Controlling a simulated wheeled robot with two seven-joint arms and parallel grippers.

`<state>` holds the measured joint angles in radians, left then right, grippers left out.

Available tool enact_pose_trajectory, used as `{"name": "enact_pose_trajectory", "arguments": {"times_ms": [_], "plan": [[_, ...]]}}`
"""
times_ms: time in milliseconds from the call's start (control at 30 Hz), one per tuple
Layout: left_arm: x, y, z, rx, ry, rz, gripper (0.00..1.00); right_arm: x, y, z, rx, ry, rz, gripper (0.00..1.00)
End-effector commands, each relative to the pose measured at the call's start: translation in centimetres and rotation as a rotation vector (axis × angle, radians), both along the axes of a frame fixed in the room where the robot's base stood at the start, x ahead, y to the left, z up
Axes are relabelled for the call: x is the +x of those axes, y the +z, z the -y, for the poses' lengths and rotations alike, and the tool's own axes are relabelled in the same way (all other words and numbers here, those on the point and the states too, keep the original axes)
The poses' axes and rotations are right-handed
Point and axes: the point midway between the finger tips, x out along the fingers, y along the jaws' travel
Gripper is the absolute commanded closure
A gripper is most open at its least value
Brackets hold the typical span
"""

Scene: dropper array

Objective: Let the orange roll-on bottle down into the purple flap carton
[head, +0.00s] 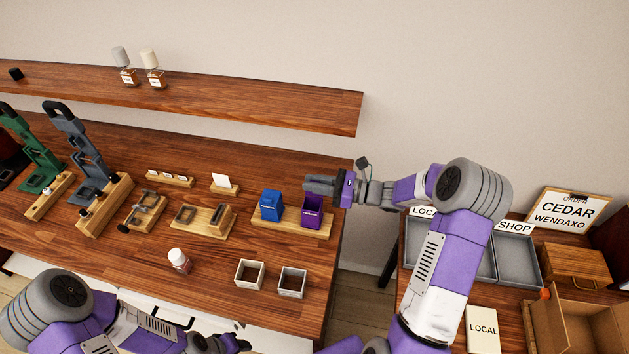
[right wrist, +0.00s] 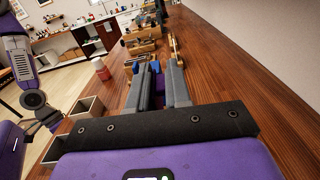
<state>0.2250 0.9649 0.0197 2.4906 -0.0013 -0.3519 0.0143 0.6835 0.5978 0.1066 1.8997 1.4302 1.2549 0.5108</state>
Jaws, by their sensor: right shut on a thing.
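The purple flap carton (head: 312,215) stands open-topped on a wooden base at the right end of the table. My right gripper (head: 319,186) is just above it, reaching in from the right.
A blue carton (head: 271,206) stands on the same wooden base (head: 290,228), close left of the purple one. Two open square boxes (head: 292,282) and a white-capped bottle (head: 179,260) stand nearer the front. A shelf (head: 230,98) runs behind; grey trays (head: 517,262) are on the right table.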

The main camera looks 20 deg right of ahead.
Motion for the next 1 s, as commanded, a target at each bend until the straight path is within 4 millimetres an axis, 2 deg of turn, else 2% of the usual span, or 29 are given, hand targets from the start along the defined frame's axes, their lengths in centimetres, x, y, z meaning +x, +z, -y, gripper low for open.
{"name": "enact_pose_trajectory", "arguments": {"times_ms": [33,233,700,733,833,1000], "plan": [[0.0,1.3,0.0,0.0,0.0,0.0,0.57,0.1,0.3,0.2,0.024,-0.001,-0.037,1.0],[0.0,3.3,0.0,0.0,0.0,0.001,0.57,0.7,-0.1,0.6,0.126,0.0,-0.173,1.0],[0.0,3.7,0.0,0.0,0.0,0.0,0.57,0.9,-0.7,0.8,0.171,-0.001,-0.234,1.0],[0.0,3.7,0.0,0.0,0.0,0.0,0.57,0.9,-0.7,0.8,0.171,-0.001,-0.235,0.77],[0.0,3.7,0.0,0.0,0.0,0.0,0.57,0.9,-0.7,0.8,0.171,-0.001,-0.233,0.62],[0.0,3.7,0.0,0.0,0.0,0.0,0.57,0.9,-0.6,0.8,0.172,0.0,-0.231,0.6]]}}
